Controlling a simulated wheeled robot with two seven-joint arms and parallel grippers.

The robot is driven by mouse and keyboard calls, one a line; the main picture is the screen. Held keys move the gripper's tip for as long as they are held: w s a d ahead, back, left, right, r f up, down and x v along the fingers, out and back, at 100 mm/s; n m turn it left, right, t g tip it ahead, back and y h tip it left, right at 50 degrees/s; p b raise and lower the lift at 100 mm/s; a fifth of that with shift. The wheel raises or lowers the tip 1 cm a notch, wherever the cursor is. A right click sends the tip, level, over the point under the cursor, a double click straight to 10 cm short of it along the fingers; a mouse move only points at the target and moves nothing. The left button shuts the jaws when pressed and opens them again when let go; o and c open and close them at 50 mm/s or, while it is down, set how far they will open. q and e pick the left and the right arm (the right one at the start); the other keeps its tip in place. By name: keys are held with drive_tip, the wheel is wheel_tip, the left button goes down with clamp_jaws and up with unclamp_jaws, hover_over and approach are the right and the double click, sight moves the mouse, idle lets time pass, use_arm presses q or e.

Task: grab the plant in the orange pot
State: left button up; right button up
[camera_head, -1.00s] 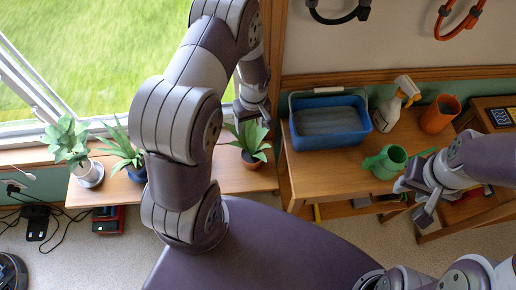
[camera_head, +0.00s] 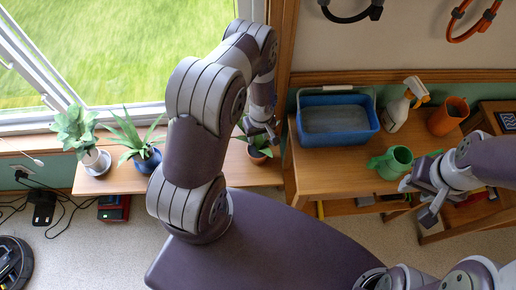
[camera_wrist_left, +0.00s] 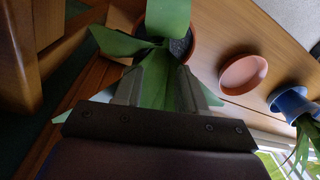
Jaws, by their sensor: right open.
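The plant in the orange pot (camera_head: 259,157) stands at the right end of the window bench, its leaves partly hidden by my left gripper (camera_head: 264,135). In the left wrist view, the orange pot's rim (camera_wrist_left: 194,50) encloses dark soil, and broad green leaves (camera_wrist_left: 168,20) spread towards the camera. My left gripper (camera_wrist_left: 160,88) has its fingers apart, with a green leaf showing between them; the fingertips are close to the pot's near side. My right gripper (camera_head: 425,190) is open and empty, in front of the right-hand table by the green watering can.
An empty terracotta saucer (camera_wrist_left: 243,75) lies beside the pot. A blue-potted plant (camera_head: 140,150) and a white-potted plant (camera_head: 90,150) stand further left on the bench (camera_head: 115,182). The right table holds a blue tub (camera_head: 335,120), spray bottle (camera_head: 398,108), green watering can (camera_head: 391,162) and orange container (camera_head: 447,116).

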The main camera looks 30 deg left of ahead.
use_arm(q)
clamp_jaws()
